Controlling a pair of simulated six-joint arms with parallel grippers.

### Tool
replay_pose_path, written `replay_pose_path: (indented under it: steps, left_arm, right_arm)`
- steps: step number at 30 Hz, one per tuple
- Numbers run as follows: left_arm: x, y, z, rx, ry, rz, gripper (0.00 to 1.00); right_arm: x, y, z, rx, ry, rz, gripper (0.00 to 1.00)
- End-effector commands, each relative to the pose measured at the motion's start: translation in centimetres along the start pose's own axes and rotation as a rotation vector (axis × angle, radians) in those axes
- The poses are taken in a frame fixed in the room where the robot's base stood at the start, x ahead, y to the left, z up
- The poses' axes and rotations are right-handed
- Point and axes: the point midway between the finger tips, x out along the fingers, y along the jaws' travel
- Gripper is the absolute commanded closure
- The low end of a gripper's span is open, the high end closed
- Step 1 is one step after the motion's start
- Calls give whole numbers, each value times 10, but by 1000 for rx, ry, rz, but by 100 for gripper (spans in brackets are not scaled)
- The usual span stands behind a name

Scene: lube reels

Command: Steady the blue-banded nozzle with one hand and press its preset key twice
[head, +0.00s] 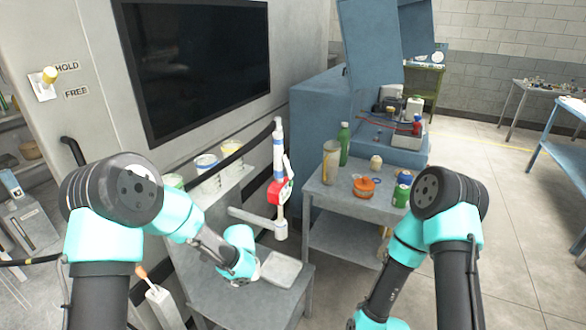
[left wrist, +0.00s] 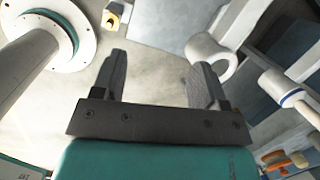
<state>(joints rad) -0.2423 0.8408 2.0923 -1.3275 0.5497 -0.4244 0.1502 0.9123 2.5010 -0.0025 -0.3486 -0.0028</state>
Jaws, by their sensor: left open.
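The blue-banded nozzle (head: 279,152) stands upright in the head view, a slim white tube with blue bands and a red and white block (head: 279,191) partway down. I cannot make out the preset key. In the left wrist view, a white tube with a blue band (left wrist: 291,98), seemingly the nozzle, lies at the right edge, outside my fingers. My left gripper (left wrist: 160,80) is open and empty. In the head view my left wrist is low and left of the nozzle, and its fingers cannot be made out. My right arm is at the lower right; its gripper is out of view.
A grey bracket arm (head: 252,218) reaches to the nozzle's lower end. Several pots stand on a wall shelf (head: 230,182). A grey side table (head: 335,197) at right holds bottles, a can and an orange pot. A HOLD/FREE lever (head: 46,80) is at upper left.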

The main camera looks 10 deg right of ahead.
Motion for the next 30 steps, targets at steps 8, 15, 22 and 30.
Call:
replay_pose_path:
  steps: [8, 15, 22, 30]
  left_arm:
    - [-111, -116, -8, 448, -428, -303, 33]
    - [-233, -185, -34, 670, -822, -550, 33]
    - [-330, -211, -64, 751, -1120, -725, 33]
    - [-352, -213, -71, 760, -1189, -763, 33]
  right_arm:
    - [0, 0, 0, 0, 0, 0, 57]
    - [0, 0, 0, 0, 0, 0, 57]
    - [0, 0, 0, 0, 0, 0, 57]
    - [0, 0, 0, 0, 0, 0, 57]
